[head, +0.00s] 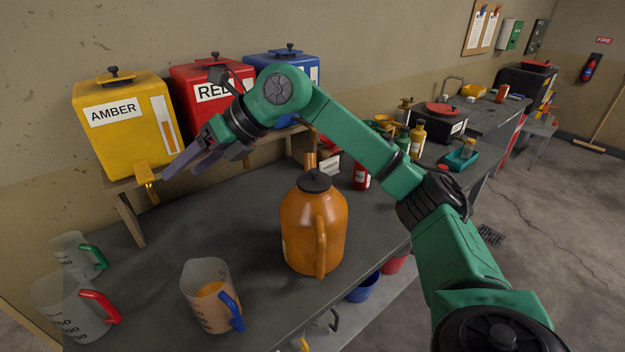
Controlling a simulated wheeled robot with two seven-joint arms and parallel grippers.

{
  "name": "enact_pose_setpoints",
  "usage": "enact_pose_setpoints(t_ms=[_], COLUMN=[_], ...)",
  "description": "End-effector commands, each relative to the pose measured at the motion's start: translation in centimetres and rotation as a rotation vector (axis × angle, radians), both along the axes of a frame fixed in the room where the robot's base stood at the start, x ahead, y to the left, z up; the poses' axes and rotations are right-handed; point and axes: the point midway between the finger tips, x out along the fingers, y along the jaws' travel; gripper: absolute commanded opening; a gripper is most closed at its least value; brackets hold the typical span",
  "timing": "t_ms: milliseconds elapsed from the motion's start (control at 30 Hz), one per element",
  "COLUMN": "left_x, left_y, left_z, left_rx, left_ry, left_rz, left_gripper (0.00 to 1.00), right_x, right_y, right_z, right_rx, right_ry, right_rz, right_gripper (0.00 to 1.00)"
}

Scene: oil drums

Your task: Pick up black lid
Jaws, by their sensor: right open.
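A black lid (315,181) sits on top of an orange-brown jug (300,225), which stands upright on the dark workbench (250,215). My left gripper is not in view.
Black caps also top the yellow, red and blue (275,65) drums. A clear jug with a blue handle (208,290) stands left of the orange jug. More clear jugs (75,305) stand at far left. Bottles (417,138) crowd the back right. The bench's middle left is clear.

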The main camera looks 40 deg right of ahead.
Motion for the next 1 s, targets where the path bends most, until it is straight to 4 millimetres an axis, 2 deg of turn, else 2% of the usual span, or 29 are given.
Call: enact_pose_setpoints(t_ms=[33, 100, 200, 267, 367, 433, 533, 600, 833, 1000], left_x=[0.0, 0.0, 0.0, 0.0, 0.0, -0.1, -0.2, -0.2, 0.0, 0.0], left_y=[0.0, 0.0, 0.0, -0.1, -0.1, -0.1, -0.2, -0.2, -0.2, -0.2], left_z=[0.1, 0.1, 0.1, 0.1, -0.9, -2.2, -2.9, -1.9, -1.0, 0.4], left_rx=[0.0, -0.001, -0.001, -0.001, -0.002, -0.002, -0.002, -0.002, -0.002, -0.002], left_ry=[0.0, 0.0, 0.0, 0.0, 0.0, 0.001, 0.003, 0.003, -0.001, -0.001], left_rz=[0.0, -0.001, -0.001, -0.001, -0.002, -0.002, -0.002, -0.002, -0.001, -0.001], left_gripper=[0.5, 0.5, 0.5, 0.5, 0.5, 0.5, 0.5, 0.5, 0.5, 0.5], right_x=[0.1, -1.5, -4.9, -6.4, -7.1, -6.5, -5.5, -4.9, -3.7, -2.5], right_y=[-6.0, -14.0, -21.5, -23.7, -24.9, -24.9, -25.1, -25.3, -25.5, -25.8], right_z=[1.0, 1.8, 3.2, 3.6, 2.5, 0.7, -1.6, -2.6, -5.5, -8.5], right_rx=[-0.169, -0.349, -0.468, -0.494, -0.509, -0.509, -0.51, -0.513, -0.511, -0.511], right_ry=[0.037, 0.145, 0.288, 0.343, 0.382, 0.385, 0.385, 0.384, 0.381, 0.38], right_rz=[-0.118, -0.295, -0.492, -0.558, -0.594, -0.589, -0.589, -0.59, -0.588, -0.587], right_gripper=[0.67, 0.67, 0.67, 0.67, 0.67, 0.67, 0.67, 0.67, 0.67, 0.67])
